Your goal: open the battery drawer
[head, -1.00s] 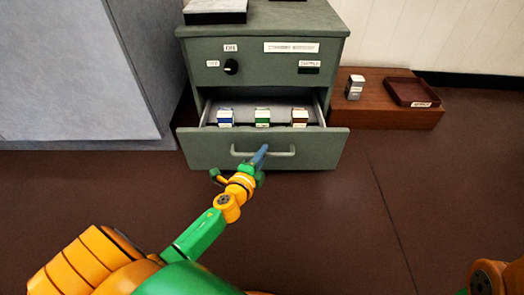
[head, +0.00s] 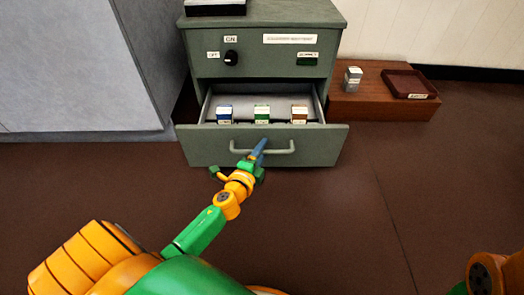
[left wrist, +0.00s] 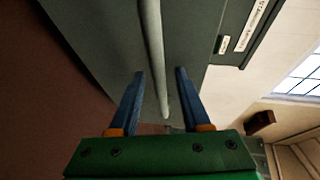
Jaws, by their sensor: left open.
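The battery drawer (head: 205,148) is the lower drawer of a grey-green cabinet and stands pulled out. Its inside shows a blue, a green and a brown battery block (head: 262,113) in a row near the front. A pale bar handle (head: 282,149) runs across its front. My left gripper (head: 258,150) is at the handle's middle. In the left wrist view its two blue fingers (left wrist: 155,95) are apart, with the handle (left wrist: 152,45) running between them. I cannot tell whether either finger touches it. My right gripper is not in view.
The cabinet's upper panel (head: 270,68) has a black knob (head: 231,58) and labels. A grey cabinet (head: 80,70) stands left. The floor in front is clear.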

